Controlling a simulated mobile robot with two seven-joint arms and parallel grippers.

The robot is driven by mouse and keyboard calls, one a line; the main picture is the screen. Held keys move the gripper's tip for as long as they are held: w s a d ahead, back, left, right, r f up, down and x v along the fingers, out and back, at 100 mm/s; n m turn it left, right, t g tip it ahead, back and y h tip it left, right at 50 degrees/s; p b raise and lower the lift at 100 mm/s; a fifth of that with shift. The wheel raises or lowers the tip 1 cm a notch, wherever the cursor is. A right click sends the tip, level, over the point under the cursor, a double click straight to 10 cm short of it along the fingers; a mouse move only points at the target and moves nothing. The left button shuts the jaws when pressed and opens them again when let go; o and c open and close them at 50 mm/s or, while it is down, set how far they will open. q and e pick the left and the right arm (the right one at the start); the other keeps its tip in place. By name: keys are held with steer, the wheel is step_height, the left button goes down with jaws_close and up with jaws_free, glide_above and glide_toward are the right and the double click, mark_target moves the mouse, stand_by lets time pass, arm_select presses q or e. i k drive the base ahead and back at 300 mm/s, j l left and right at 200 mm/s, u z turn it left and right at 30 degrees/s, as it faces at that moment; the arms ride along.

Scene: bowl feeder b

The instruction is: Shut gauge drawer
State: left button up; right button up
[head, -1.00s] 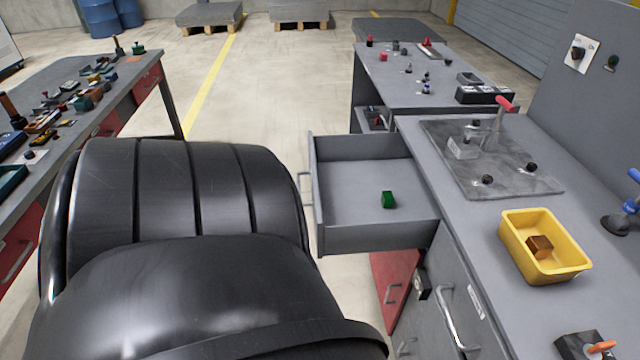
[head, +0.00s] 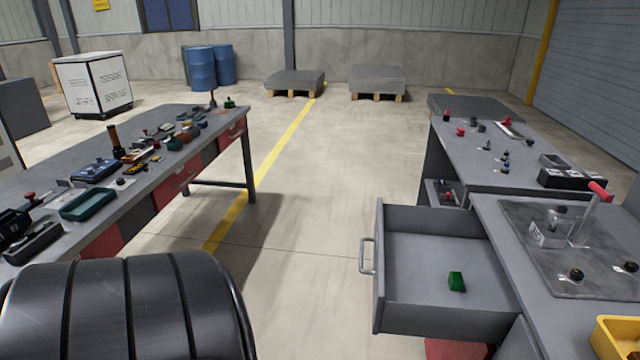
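A grey drawer (head: 440,318) stands pulled out to the left from the grey workbench (head: 490,222) at the right. Its handle (head: 367,256) is on its left-facing front panel. A small green block (head: 456,281) lies on the drawer floor. I cannot tell from any label whether this is the gauge drawer. A smaller open drawer or shelf (head: 440,192) shows under the farther bench, with small items in it. Neither gripper is in view. A large black ribbed part of my own body fills the lower left.
A long bench (head: 60,165) with tools and parts runs along the left. A fixture plate with a red-handled clamp (head: 600,190) and a yellow bin (head: 618,336) are on the right bench. Clear concrete floor (head: 310,190) lies between the benches.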

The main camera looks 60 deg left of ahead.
mark_target(417, 249)
steer(key=i+j+u, duration=0.1)
steer(key=j+u, duration=0.3)
steer(key=i+j+u, duration=0.15)
steer(key=u, duration=0.2)
steer(key=i+j+u, duration=0.15)
steer(key=u, duration=0.25)
